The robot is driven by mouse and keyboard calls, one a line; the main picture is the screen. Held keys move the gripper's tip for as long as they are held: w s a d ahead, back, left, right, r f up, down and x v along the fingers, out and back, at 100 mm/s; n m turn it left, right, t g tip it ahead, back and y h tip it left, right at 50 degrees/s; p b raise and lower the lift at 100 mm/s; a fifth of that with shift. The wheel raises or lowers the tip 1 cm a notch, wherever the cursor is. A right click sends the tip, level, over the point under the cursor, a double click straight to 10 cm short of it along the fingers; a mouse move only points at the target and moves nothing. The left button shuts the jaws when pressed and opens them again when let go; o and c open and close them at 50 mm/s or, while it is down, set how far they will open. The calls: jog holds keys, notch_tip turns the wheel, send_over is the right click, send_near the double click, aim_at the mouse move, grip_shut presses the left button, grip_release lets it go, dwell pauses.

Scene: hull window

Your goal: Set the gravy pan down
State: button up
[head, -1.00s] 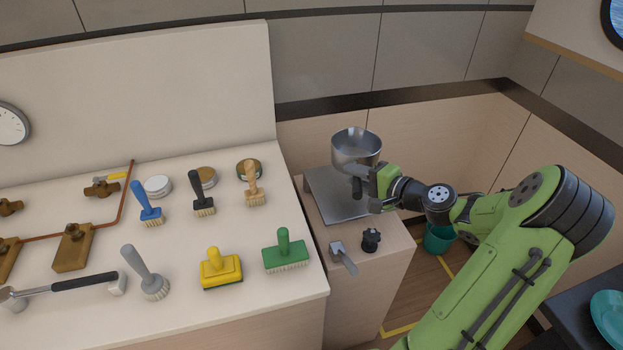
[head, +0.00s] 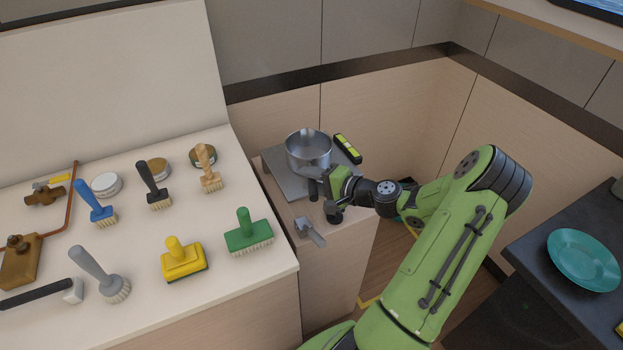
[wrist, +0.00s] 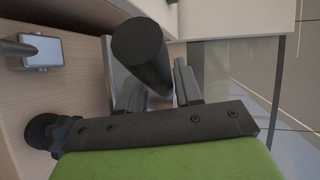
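The gravy pan (head: 309,152) is a round metal pan, upright at the grey metal plate (head: 285,181) on the small wooden counter. I cannot tell for sure whether its base touches the plate. Its dark handle (head: 313,188) points toward the front. My gripper (head: 322,184) reaches in from the right and is at this handle. In the wrist view the thick black handle (wrist: 142,52) stands between the two fingers of my gripper (wrist: 160,90), which look closed on it. The pan's bowl is hidden there.
A metal lever fitting (head: 309,230) and a black knob (head: 334,213) are on the counter in front. A yellow-and-black bar (head: 347,148) is behind the pan. Several brushes, such as the green one (head: 248,233), stand on the left counter. A teal plate (head: 583,259) lies at right.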

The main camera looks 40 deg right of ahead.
jog(key=o, duration=0.3)
